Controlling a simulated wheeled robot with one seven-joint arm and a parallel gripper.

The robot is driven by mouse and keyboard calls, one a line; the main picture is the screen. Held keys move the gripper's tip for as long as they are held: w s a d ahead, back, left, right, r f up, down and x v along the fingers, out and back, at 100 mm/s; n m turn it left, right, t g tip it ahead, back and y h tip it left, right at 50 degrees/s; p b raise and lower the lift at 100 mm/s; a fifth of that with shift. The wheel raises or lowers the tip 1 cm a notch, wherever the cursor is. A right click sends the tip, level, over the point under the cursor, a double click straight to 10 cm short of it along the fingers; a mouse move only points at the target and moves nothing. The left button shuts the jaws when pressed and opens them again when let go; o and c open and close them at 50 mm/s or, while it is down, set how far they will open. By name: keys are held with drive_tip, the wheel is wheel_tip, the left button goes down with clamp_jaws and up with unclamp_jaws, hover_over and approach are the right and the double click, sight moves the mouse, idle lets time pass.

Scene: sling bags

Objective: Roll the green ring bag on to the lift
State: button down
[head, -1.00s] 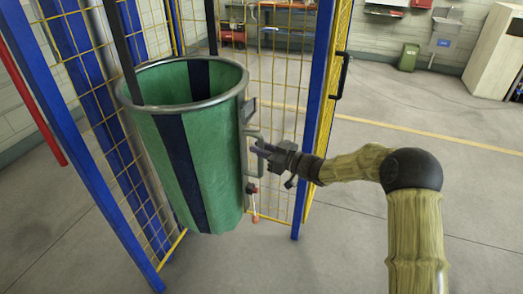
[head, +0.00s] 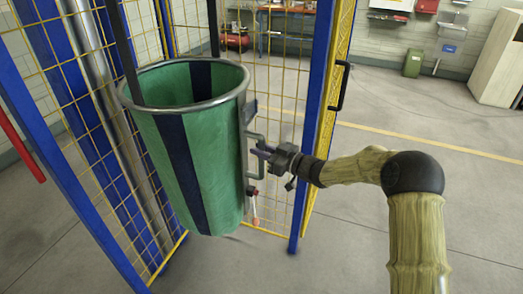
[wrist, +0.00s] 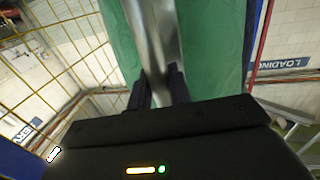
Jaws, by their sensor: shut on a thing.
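The green ring bag (head: 208,160) hangs in the middle left of the head view. It is a tall open-topped green bag with dark stripes, a metal ring at its rim and dark straps running up. A metal handle (head: 251,160) stands out from its right side. My gripper (head: 262,150) is shut on this handle. In the wrist view the grey metal bar (wrist: 152,45) runs between my fingers (wrist: 158,90), with the green cloth (wrist: 205,45) behind it. The lift (head: 292,190) is a cage with blue posts and yellow mesh around and behind the bag; its floor is mostly hidden.
The yellow mesh door (head: 325,120) with a black handle stands open to the right, near my forearm. Open grey floor (head: 440,180) lies to the right.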

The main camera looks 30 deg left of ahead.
drive_tip(key=shift+w+d+r+t, duration=0.25)
drive_tip(key=shift+w+d+t, duration=0.15)
drive_tip(key=shift+w, duration=0.25)
drive_tip(key=c, duration=1.4)
unclamp_jaws()
drive_tip(key=shift+w+a+f, duration=0.1)
drive_tip(key=shift+w, duration=0.05)
drive_tip(key=shift+c, duration=0.2)
drive_tip(key=shift+o, duration=0.5)
drive_tip(key=shift+w, duration=0.15)
drive_tip(key=shift+s+f, duration=0.1)
drive_tip(key=shift+s, duration=0.1)
drive_tip(key=s+d+b, duration=0.2)
drive_tip(key=d, duration=1.5)
drive_tip(key=shift+s+b, duration=0.15)
drive_tip(key=shift+b, duration=0.15)
